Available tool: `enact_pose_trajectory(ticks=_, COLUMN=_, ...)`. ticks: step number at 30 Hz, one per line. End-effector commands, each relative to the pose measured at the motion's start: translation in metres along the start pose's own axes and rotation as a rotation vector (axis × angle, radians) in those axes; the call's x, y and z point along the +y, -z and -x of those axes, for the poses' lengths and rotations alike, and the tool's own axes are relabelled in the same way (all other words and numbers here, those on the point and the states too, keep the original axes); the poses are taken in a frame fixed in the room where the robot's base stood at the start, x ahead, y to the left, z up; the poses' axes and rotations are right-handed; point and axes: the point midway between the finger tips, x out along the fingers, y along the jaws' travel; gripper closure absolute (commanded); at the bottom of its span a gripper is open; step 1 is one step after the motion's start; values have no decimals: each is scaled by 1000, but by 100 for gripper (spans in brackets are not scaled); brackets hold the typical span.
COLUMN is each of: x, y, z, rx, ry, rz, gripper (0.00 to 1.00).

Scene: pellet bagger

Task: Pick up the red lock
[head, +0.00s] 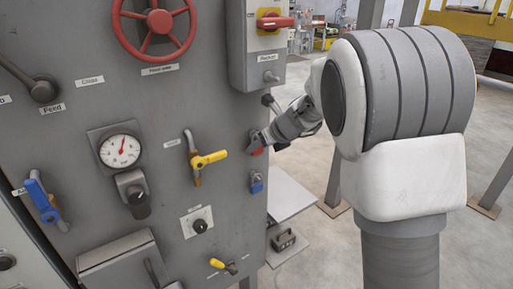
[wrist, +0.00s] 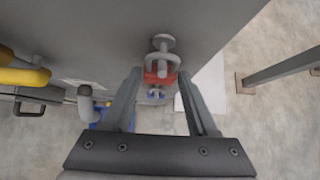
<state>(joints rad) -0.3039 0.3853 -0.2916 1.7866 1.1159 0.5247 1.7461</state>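The red lock (wrist: 160,78) hangs from a metal peg on the side of the grey cabinet. In the wrist view it lies between the two fingertips of my gripper (wrist: 160,74). The fingers are spread, one on each side of the lock, with what looks like a narrow gap at each side. In the head view my gripper (head: 260,141) is at the cabinet's right edge and partly covers the red lock (head: 257,151). A blue lock (head: 256,183) hangs below it; it also shows in the wrist view (wrist: 154,97).
The cabinet face carries a yellow-handled valve (head: 208,159), a gauge (head: 120,151), a blue valve handle (head: 42,200) and a red handwheel (head: 160,22). A red-handled switch box (head: 262,60) is above my gripper. Open floor (head: 313,240) lies to the right.

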Motion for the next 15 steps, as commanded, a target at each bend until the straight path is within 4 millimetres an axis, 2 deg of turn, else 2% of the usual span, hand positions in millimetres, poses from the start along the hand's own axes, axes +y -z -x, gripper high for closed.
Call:
enact_pose_trajectory(ticks=1, x=0, y=0, z=0, rx=0, ry=0, rz=0, gripper=52)
enact_pose_trajectory(ticks=9, x=0, y=0, z=0, rx=0, ry=0, rz=0, gripper=100)
enact_pose_trajectory(ticks=15, x=0, y=0, z=0, rx=0, ry=0, rz=0, gripper=100)
